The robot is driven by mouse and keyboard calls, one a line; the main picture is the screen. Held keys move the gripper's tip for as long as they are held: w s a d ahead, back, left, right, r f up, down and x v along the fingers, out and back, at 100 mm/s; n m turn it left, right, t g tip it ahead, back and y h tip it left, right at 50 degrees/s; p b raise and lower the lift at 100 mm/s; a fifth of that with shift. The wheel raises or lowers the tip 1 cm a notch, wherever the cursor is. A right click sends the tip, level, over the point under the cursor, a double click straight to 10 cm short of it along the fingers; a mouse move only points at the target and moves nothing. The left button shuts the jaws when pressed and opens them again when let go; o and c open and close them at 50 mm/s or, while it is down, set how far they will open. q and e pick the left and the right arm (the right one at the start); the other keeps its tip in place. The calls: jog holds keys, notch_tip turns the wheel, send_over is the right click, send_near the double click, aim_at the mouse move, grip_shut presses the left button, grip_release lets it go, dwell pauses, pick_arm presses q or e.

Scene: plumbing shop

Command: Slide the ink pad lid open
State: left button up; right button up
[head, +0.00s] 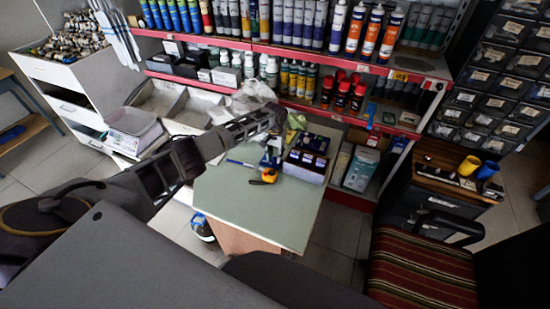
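My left arm reaches across from the left, and its dark gripper (271,145) hangs over the back part of the green table (257,208). A small pale and bluish thing (267,160) shows right below the gripper; I cannot tell whether it is touched. I cannot pick out the ink pad or its lid for sure; the gripper may hide it. The gripper's fingers are too small and dark to tell open from shut. My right gripper is not in view.
A yellow-orange tape measure (267,176) and a blue pen (241,163) lie near the gripper. A box with dark items (305,166) stands to its right. Red shelves (290,103) of tubes and bottles rise behind. The table's front half is clear. A striped chair (420,270) stands right.

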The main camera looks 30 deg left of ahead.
pick_arm(q)
jog(key=shift+f, duration=0.9)
grip_shut()
